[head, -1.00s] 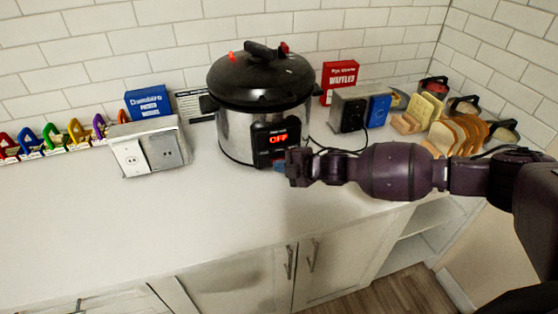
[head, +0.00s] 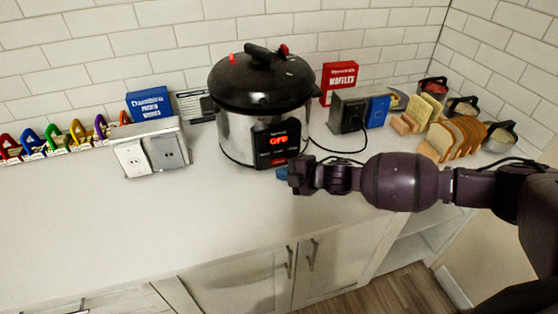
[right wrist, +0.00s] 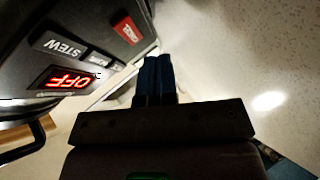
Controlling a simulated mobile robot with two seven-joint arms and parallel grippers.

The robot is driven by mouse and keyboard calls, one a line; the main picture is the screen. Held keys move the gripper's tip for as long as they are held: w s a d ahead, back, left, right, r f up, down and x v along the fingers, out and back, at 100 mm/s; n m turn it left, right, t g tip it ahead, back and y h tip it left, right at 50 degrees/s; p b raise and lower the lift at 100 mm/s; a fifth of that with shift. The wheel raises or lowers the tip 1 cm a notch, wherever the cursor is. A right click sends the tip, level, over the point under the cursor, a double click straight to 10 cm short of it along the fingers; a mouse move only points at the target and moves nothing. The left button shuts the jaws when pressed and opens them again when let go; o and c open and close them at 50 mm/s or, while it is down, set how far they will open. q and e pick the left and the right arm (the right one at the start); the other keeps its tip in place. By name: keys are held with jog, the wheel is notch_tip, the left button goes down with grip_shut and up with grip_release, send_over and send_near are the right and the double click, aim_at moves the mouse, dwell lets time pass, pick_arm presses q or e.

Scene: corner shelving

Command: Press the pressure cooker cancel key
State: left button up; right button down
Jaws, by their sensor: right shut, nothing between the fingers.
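The pressure cooker (head: 235,137) stands on the counter, a silver pot with a black lid. Its black front panel shows a red lit OFF display (head: 278,141), which also shows in the right wrist view (right wrist: 70,80). There, a STEW key (right wrist: 62,46) and a red key (right wrist: 126,29) lie on the panel; the red key's label is too small to read surely. My right gripper (head: 281,173) is shut and empty, its blue fingertips just below the panel. In the right wrist view the fingertips (right wrist: 153,60) appear beside the red key, apart from it. My left gripper is out of view.
A grey outlet box (head: 150,152) stands left of the cooker, and a dark toaster (head: 347,113) right of it with a cord between. The counter's front left (head: 110,220) is clear.

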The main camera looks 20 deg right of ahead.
jog(key=shift+s+p, duration=0.8)
jog(key=shift+s, duration=0.95)
jog(key=shift+s+d, duration=0.1)
jog(key=shift+s, duration=0.2)
